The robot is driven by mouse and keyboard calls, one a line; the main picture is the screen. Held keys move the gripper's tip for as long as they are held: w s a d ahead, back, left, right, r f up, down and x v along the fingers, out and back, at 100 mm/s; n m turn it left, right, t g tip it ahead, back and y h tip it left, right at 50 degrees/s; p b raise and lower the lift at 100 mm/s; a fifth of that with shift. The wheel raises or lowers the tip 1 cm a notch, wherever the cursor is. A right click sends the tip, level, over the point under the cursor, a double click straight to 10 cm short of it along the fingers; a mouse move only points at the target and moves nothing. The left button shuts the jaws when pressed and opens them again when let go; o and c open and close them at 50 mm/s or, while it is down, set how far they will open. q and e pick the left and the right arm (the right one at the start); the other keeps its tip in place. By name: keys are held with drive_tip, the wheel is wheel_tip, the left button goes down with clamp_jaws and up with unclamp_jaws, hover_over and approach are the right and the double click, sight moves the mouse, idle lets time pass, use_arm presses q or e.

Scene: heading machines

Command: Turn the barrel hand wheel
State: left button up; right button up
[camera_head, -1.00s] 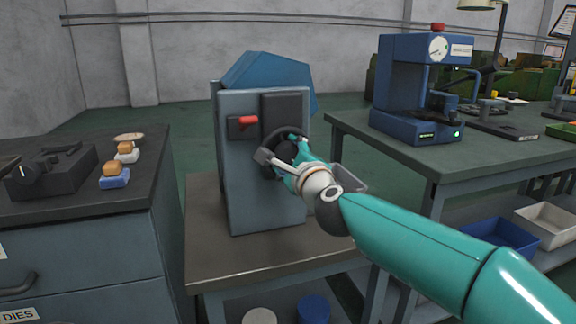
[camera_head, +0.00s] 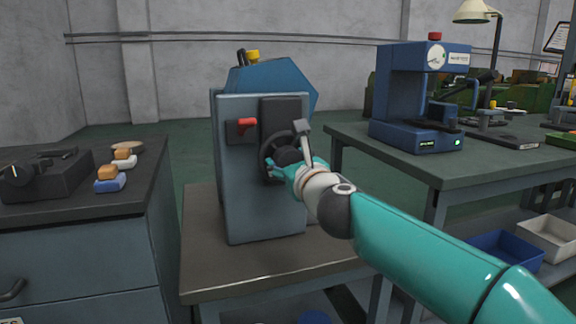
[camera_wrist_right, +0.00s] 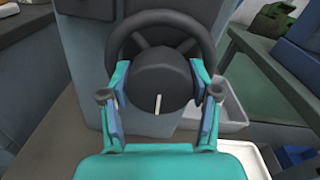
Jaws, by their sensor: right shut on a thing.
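The barrel hand wheel (camera_head: 266,150) is a black ring with spokes on the front of the grey machine (camera_head: 262,205), partly hidden behind my right gripper. In the right wrist view the wheel's rim (camera_wrist_right: 160,17) shows around a thick dark round hub (camera_wrist_right: 158,72) with a white line that stands nearly upright. My right gripper (camera_head: 277,169) has its teal and blue fingers on both sides of the hub, shut on it. In the right wrist view the gripper (camera_wrist_right: 160,88) comes in from below. My left gripper is not in view.
The machine stands on a low brown table (camera_head: 240,275). A dark-topped cabinet (camera_head: 125,205) with small blocks is at left. A green bench (camera_head: 455,168) with a blue press (camera_head: 420,95) is at right.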

drive_tip(key=shift+f+m, duration=0.4)
drive_tip(key=o, duration=1)
drive_tip(key=shift+w, duration=0.1)
drive_tip(key=shift+o, duration=0.8)
drive_tip(key=shift+r, duration=0.2)
drive_tip(key=v, duration=1.2)
